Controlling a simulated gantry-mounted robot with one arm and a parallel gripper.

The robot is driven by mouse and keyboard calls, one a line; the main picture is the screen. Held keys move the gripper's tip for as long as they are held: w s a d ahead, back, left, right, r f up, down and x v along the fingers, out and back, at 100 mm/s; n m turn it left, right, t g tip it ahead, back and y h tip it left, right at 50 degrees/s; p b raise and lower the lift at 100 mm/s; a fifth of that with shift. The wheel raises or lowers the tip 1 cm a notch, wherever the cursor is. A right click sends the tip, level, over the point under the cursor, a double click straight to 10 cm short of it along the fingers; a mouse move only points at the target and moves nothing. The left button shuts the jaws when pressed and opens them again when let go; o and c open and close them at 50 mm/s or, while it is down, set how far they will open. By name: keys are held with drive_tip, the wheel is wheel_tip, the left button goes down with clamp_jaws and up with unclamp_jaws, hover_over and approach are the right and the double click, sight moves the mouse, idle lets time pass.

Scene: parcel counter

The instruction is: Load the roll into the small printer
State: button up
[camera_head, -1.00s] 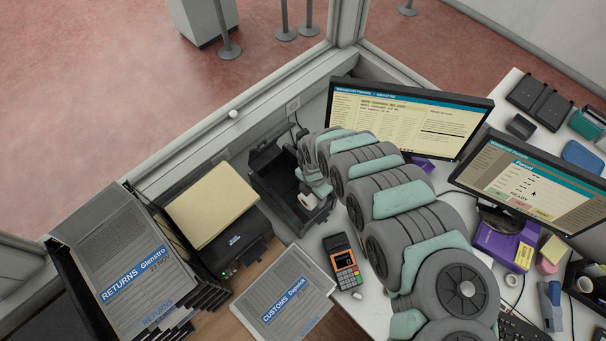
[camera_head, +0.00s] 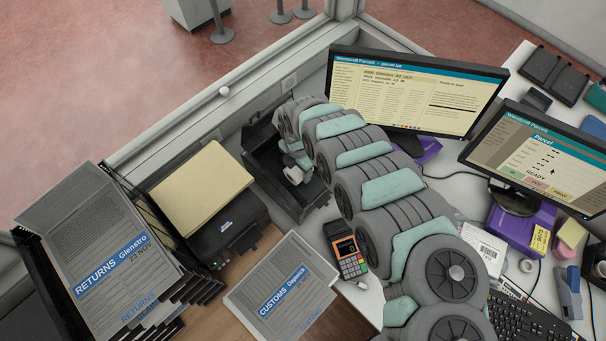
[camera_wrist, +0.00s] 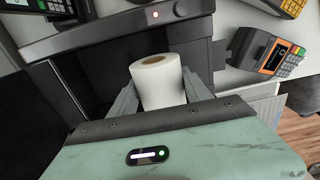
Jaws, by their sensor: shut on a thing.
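A white paper roll (camera_wrist: 158,82) is held between the two grey fingers of my gripper (camera_wrist: 157,90) in the wrist view. In the head view the roll (camera_head: 294,175) shows as a small white shape under my wrist. The small printer (camera_head: 308,206) is black, with its top open, against the counter's back wall. The roll and my gripper are over its open cavity, within its outline. The printer's dark front edge (camera_wrist: 110,32), with a small light, shows beyond the roll in the wrist view. I cannot tell whether the roll touches the printer floor.
A card terminal (camera_head: 347,250) stands close to the printer. A black printer with yellowish paper (camera_head: 230,235) is to the left, beside a rack of RETURNS sheets (camera_head: 110,245). A CUSTOMS pad (camera_head: 283,285) lies in front. Two monitors (camera_head: 415,95) stand to the right.

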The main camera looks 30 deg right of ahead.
drive_tip(key=shift+w+a+f+b, duration=0.2)
drive_tip(key=shift+w+f+b, duration=0.4)
drive_tip(key=shift+f+b, duration=0.3)
drive_tip(key=f+b, duration=0.1)
drive_tip(key=w+f+b, duration=0.1)
drive_tip(key=f+b, duration=0.1)
drive_tip(key=shift+w+a+f+b, duration=0.15)
drive_tip(key=shift+a+f+b, duration=0.15)
drive_tip(key=shift+f+b, duration=0.05)
drive_tip(key=shift+w+f+b, duration=0.5)
drive_tip(key=shift+f+b, duration=0.1)
drive_tip(key=shift+b, duration=0.2)
drive_tip(key=o, duration=1.6)
drive_tip(key=shift+r, duration=0.1)
